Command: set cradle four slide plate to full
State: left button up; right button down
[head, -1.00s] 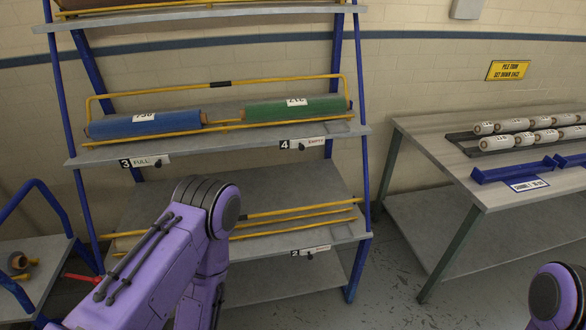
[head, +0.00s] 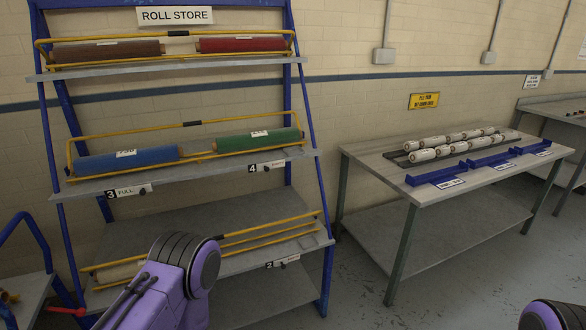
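The cradle four slide plate (head: 268,166) is a small white plate beside a black "4" tag on the middle shelf's front edge. Its dark knob shows, but its word is too small to read now. A green roll (head: 257,140) lies in the yellow-railed cradle above it. Cradle three's plate (head: 130,191) reads FULL, under a blue roll (head: 126,158). My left arm covers part of the lower shelf at the bottom left. My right arm shows only at the bottom right corner. Neither gripper is in view.
The roll store rack (head: 314,220) has blue posts and more rolls on its top shelf. A grey table (head: 385,165) with white rolls and blue trays stands to the right. Open floor (head: 460,275) lies in front of it. A blue-railed trolley (head: 30,290) is at the left.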

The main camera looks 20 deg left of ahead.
aim_at(266, 167)
jog(key=z, duration=0.35)
jog(key=i, duration=1)
